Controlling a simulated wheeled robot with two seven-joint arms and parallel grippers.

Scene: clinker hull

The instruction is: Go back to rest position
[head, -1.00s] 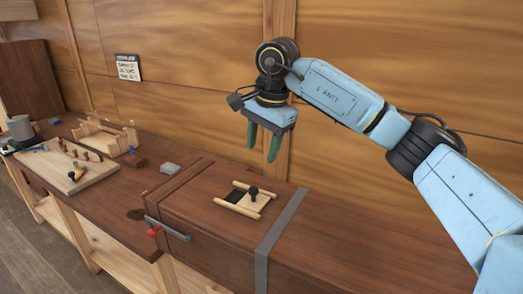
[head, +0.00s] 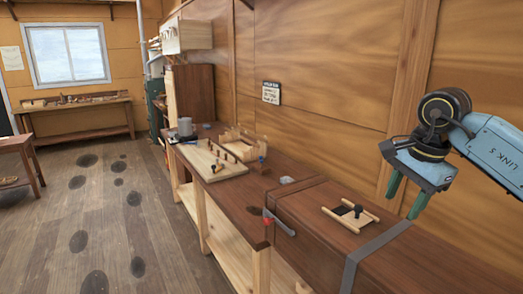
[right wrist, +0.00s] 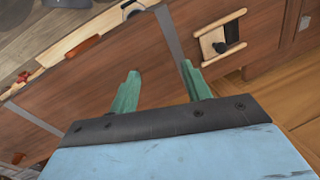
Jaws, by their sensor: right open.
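My right gripper (head: 406,195) is at the right of the head view, raised above the wooden chest (head: 310,212) on the bench. Its two green fingers are apart with nothing between them. In the right wrist view the open fingers (right wrist: 160,90) also show, with the chest top beyond them. My left gripper is not in view.
A small wooden frame with a dark knob (head: 351,214) sits on the chest, beside a grey strap (head: 372,250). A pegged board (head: 212,160) and a wooden cradle (head: 236,142) lie farther along the bench.

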